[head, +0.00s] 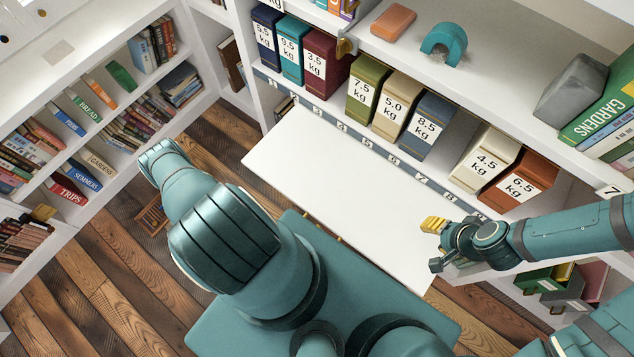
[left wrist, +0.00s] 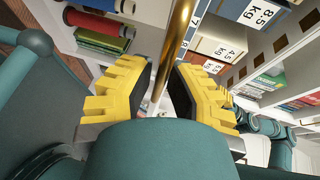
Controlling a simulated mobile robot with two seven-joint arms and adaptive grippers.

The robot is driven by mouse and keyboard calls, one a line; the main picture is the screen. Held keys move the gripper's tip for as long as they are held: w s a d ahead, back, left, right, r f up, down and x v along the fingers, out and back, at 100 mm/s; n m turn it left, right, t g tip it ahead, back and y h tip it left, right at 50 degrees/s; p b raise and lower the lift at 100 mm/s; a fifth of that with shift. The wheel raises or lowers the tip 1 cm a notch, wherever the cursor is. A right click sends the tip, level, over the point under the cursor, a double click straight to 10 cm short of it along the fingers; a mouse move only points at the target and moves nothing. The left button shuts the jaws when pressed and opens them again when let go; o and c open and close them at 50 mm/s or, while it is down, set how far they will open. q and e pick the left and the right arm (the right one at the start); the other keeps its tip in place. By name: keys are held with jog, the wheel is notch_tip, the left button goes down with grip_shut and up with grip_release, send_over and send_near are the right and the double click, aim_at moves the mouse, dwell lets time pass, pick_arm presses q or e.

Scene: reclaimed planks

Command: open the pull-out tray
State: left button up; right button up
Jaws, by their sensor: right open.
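The pull-out tray (head: 345,185) is a wide white board that stands out from below the numbered shelf edge in the head view. Small brass parts (head: 338,239) show at its front edge, partly behind my left arm. My left gripper is hidden in the head view. In the left wrist view, a brass bar (left wrist: 181,35) runs between the yellow fingers of my left gripper (left wrist: 165,75). I cannot tell whether both fingers press on it. My right gripper (head: 436,246) is open and empty by the tray's right end.
Weight-labelled boxes, such as a green one (head: 367,88) and an orange one (head: 518,184), stand on the shelf above the tray. A grey block (head: 571,88) is at upper right. A bookcase (head: 85,110) lines the left. Plank floor (head: 110,260) is open between.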

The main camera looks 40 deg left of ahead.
pick_arm(q)
jog(key=shift+o, duration=1.2)
jog(key=v, duration=1.2)
jog(key=shift+r, duration=0.1)
